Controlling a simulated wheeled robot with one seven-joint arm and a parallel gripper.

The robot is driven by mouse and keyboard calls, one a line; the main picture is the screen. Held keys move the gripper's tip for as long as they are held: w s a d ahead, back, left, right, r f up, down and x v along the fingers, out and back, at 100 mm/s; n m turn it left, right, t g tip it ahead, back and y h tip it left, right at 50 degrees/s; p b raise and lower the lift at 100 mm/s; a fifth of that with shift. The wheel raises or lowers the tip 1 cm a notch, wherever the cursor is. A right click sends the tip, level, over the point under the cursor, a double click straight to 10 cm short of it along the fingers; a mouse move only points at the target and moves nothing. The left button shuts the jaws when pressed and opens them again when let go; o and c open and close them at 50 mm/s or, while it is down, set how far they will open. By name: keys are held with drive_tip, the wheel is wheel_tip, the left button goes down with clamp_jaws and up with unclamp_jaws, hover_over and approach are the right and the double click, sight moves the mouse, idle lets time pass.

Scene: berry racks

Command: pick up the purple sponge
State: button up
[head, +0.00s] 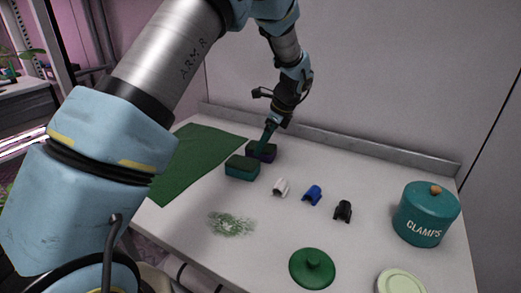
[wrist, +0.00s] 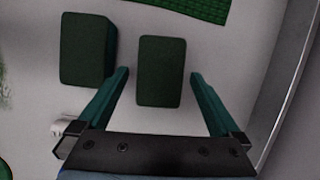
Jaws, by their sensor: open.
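The purple sponge (head: 264,154) lies on the white table near the back wall, a dark block with a purple side. In the wrist view it is the dark-green-topped block (wrist: 162,70) ahead of and between the fingers; its purple side is hidden there. My gripper (head: 266,143) reaches down over it from above. In the wrist view my gripper (wrist: 159,75) is open, one finger on each side of the sponge with gaps showing. I cannot tell how far the fingertips are above the table.
A teal sponge (head: 242,168) lies close beside it, near the left finger in the wrist view (wrist: 86,48). A green mat (head: 195,155) lies left. White (head: 281,187), blue (head: 313,195) and black (head: 343,211) clips and a teal pot (head: 424,218) are right. A grey rail (head: 340,145) runs behind.

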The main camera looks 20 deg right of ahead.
drive_tip(key=shift+x, duration=1.45)
drive_tip(key=shift+w+f, duration=0.1)
drive_tip(key=shift+f, duration=0.05)
drive_tip(key=c, duration=1.2)
drive_tip(key=shift+c, duration=0.2)
wheel_tip(320, 180, up, 10)
drive_tip(key=shift+r+b, duration=0.25)
drive_tip(key=shift+b, duration=0.5)
